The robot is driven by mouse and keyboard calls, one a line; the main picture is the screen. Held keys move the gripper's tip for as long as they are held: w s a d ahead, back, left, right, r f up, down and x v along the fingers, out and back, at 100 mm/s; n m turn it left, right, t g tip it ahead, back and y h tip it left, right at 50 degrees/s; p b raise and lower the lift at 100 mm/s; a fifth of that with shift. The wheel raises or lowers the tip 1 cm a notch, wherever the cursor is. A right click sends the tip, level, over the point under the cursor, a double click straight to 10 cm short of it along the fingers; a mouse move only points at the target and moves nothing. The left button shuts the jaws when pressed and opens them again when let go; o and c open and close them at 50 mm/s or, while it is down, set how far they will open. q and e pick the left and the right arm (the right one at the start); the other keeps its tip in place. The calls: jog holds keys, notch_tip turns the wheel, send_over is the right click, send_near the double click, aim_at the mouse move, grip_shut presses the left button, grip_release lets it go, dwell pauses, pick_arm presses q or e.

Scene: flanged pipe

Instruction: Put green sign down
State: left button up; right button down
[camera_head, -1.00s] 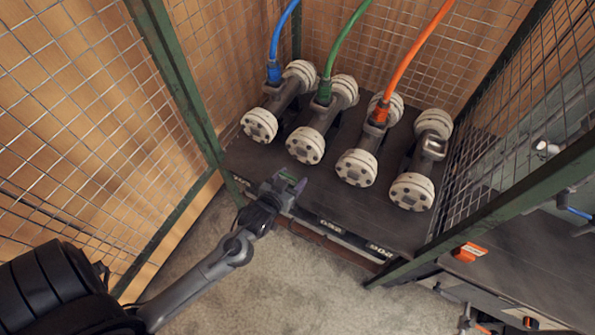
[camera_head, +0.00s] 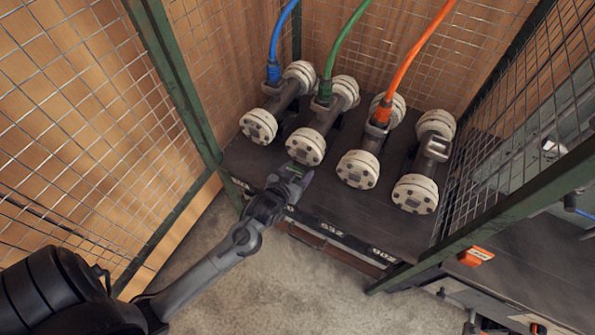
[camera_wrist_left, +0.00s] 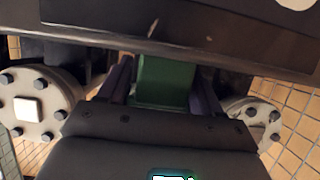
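My left gripper (camera_head: 294,172) is just in front of the near flange of the second flanged pipe from the left (camera_head: 306,146), over the front part of the dark platform. A small piece of the green sign (camera_head: 291,170) shows between its fingers. In the left wrist view the green sign (camera_wrist_left: 163,80) sits between the two dark fingers, which close on its sides. The front of the sign is hidden from both views. I cannot tell whether it touches the platform or the flange. My right gripper is not in view.
Several flanged pipes stand on the dark platform (camera_head: 350,210), with a blue hose (camera_head: 281,35), a green hose (camera_head: 345,40) and an orange hose (camera_head: 420,50). Wire mesh walls close in both sides. An orange sign (camera_head: 474,256) lies on a dark surface at right.

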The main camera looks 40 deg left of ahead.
pick_arm(q)
jog(key=o, duration=0.4)
jog(key=shift+s, duration=0.1)
jog(key=shift+r, duration=0.15)
jog(key=shift+s+d+r, duration=0.1)
jog(key=shift+s+r, duration=0.05)
jog(key=shift+r, duration=0.05)
jog(key=s+d+r+m+g+h+p, duration=0.1)
jog(key=s+d+g, duration=0.3)
jog(key=s, duration=0.7)
jog(key=s+d+r+m+g+h+p, duration=0.2)
jog(key=s+d+g, duration=0.3)
jog(key=s, duration=0.6)
jog(key=shift+s+d+r+m+p, duration=0.25)
jog(key=shift+d+m+p, duration=0.1)
jog(key=shift+m+p, duration=0.45)
